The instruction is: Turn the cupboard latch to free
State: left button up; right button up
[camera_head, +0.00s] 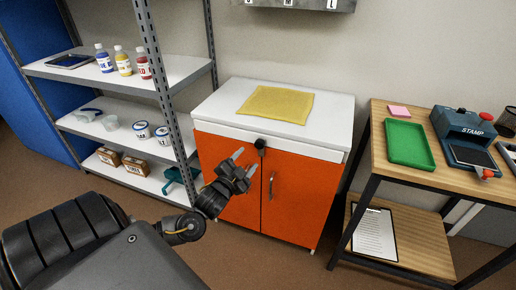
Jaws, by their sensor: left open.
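The orange cupboard (298,202) with a white top stands against the wall, its two doors closed. A small black latch knob (260,144) sits near the top of the front, close to the seam between the doors. A metal handle (271,186) is on the right door. My left gripper (244,161) is open and empty in front of the left door, just below and left of the latch in the picture. Its fingers point up toward the latch, with a gap showing between them and it. The latch's exact turn is too small to tell. My right gripper is not in view.
A yellow cloth (275,104) lies on the cupboard top. A metal shelf unit (118,82) with bottles, tubs and boxes stands at the left. A wooden table (451,178) with a green tray (431,162) and a blue stamp machine (463,124) stands at the right. Floor before the cupboard is clear.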

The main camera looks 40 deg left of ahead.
aim_at(259, 146)
pick_arm(q)
jog(key=x, duration=0.9)
jog(key=shift+c, duration=0.3)
jog(key=shift+d, duration=0.1)
grip_shut()
